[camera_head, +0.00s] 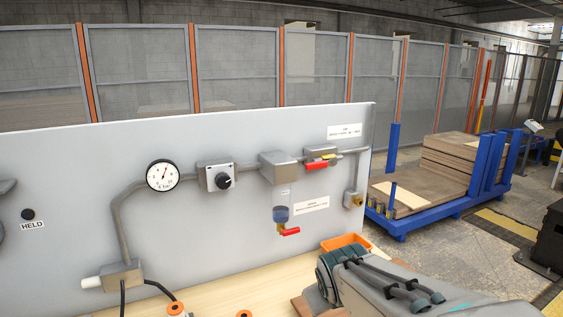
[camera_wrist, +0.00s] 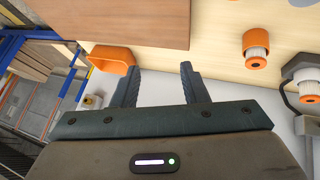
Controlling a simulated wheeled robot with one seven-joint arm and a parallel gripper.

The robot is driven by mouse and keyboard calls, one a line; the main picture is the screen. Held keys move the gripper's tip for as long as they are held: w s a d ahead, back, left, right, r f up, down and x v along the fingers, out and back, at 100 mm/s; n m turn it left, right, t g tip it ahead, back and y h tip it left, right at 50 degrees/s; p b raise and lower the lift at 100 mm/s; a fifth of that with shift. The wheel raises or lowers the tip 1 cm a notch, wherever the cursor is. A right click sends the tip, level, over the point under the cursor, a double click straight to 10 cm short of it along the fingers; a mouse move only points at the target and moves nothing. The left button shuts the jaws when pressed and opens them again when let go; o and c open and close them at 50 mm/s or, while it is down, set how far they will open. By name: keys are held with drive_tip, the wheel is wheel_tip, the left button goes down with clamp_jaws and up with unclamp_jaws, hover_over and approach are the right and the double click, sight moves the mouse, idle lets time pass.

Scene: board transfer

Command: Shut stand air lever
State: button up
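A light grey panel (camera_head: 230,140) carries an air line. A valve (camera_head: 318,152) with a red lever (camera_head: 317,166) sits high on its right side, below a small printed label. The lever lies nearly level, along the pipe. A second red lever (camera_head: 290,231) sits under a filter bowl (camera_head: 281,214) beside another label. I cannot read the labels well enough to tell the levers apart. My gripper (camera_wrist: 161,69) is open, with nothing between its fingers. Neither lever shows in the wrist view. In the head view my arm is at the lower right and the fingers are hidden.
A round gauge (camera_head: 162,175) and a regulator with a black knob (camera_head: 223,182) are on the panel's pipe. An orange bin (camera_head: 346,242) stands at the panel's foot; it also shows in the wrist view (camera_wrist: 112,57). Orange-capped parts (camera_wrist: 257,60) are on the wooden bench.

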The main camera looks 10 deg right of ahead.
drive_tip(key=w+d+r+n+t+p, duration=0.2)
drive_tip(key=w+d+r+n+t, duration=0.55)
drive_tip(key=w+r, duration=0.35)
drive_tip(key=n+t+y+p, duration=0.25)
drive_tip(key=n+y, duration=0.35)
drive_tip(key=n, duration=0.5)
approach(316, 166)
drive_tip(key=shift+m+t, duration=0.25)
drive_tip(key=shift+t, duration=0.15)
drive_tip(key=p+x, duration=0.1)
drive_tip(key=x, duration=0.2)
drive_tip(key=p+x, duration=0.1)
drive_tip(key=x, duration=0.2)
drive_tip(key=p+x, duration=0.1)
drive_tip(key=x, duration=0.2)
drive_tip(key=shift+w+f, duration=0.1)
drive_tip(key=shift+f, duration=0.2)
drive_tip(key=shift+x, duration=0.8)
drive_tip(key=shift+f, duration=0.1)
clamp_jaws()
